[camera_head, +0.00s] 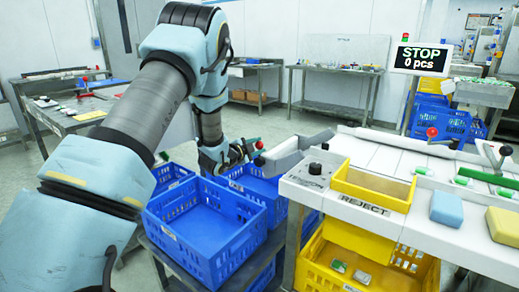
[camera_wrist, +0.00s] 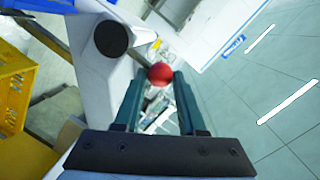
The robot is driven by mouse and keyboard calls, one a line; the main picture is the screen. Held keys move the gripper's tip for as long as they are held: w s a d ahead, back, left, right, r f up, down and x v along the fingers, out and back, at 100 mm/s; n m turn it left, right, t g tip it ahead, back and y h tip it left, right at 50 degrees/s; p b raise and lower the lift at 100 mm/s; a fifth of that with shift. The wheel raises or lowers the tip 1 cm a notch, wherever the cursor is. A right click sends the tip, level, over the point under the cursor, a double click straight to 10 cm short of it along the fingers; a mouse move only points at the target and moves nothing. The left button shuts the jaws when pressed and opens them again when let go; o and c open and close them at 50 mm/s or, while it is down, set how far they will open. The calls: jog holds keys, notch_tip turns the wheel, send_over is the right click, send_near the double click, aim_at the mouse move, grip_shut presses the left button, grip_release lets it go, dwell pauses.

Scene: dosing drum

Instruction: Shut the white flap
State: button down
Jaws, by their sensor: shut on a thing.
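A pale flap (camera_head: 283,157) sticks out from the left end of the white machine bench, above the blue crates. A red knob (camera_head: 259,145) shows at its outer end; how it joins the flap is hard to see. My gripper (camera_head: 252,150) is at this knob, left of the bench. In the wrist view the red knob (camera_wrist: 160,73) sits between the tips of my two dark fingers (camera_wrist: 159,82), which are shut on it. The flap's hinge is not clear.
A black dial (camera_head: 315,168) stands on the bench corner beside a yellow REJECT tray (camera_head: 372,198). Blue crates (camera_head: 206,240) stand below my arm, and a yellow crate (camera_head: 345,284) is under the bench. The sign (camera_head: 422,59) reads STOP, 0 pcs. Open floor lies behind.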

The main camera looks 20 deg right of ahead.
jog(key=shift+w+a+f, duration=0.15)
jog(key=shift+w+a, duration=0.1)
jog(key=shift+a, duration=0.1)
jog(key=c, duration=0.6)
grip_release()
jog(key=shift+o, duration=0.5)
jog(key=shift+d, duration=0.1)
jog(key=b+v, duration=0.2)
jog(key=v, duration=0.8)
jog(key=shift+s+a, duration=0.25)
jog(key=shift+a, duration=0.1)
jog(key=shift+w+a, duration=0.1)
